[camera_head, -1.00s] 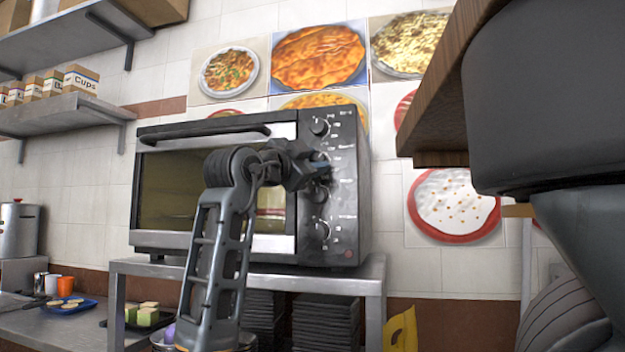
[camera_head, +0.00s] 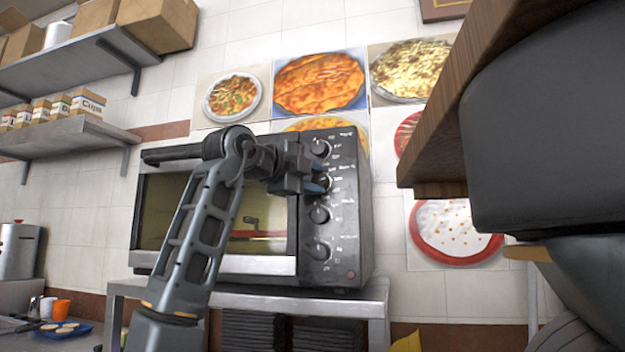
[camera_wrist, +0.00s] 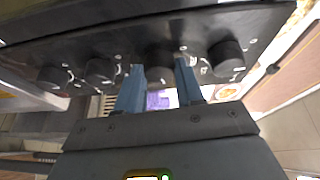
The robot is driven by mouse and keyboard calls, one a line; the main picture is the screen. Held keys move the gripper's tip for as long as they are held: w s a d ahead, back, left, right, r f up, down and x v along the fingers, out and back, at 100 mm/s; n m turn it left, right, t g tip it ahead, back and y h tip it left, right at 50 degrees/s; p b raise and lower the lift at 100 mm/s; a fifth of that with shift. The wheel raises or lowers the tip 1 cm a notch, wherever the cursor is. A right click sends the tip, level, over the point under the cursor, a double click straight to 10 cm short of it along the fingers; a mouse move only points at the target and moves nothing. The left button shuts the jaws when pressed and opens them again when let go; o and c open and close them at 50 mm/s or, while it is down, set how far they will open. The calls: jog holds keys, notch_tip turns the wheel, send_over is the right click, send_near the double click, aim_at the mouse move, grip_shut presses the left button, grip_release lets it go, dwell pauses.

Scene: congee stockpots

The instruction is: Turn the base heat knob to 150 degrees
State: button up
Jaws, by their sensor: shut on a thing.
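A black and silver oven (camera_head: 215,265) stands on a metal stand, with a column of dark round knobs on its right-hand panel. My gripper (camera_head: 322,183) reaches the second knob from the top, which it partly hides in the head view. In the wrist view, the blue fingers of my gripper (camera_wrist: 160,82) lie on either side of this knob (camera_wrist: 160,75) and are shut on it. The top knob (camera_head: 320,148), third knob (camera_head: 319,215) and bottom knob (camera_head: 319,250) are untouched. The panel markings are too small to read, so I cannot tell the knob's setting.
A wooden shelf edge (camera_head: 440,150) and a large dark grey body (camera_head: 550,130) fill the right side of the head view. Wall shelves (camera_head: 75,135) with boxes are at the left. Dark stacked trays (camera_head: 340,330) sit under the oven.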

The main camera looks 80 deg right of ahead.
jog(key=shift+s+f+y, duration=0.1)
jog(key=shift+f+y, duration=0.05)
jog(key=shift+y, duration=0.15)
jog(key=o, duration=1)
jog(key=shift+o, duration=0.2)
jog(key=v, duration=0.7)
jog(key=shift+a, duration=0.4)
jog(key=shift+w, duration=0.3)
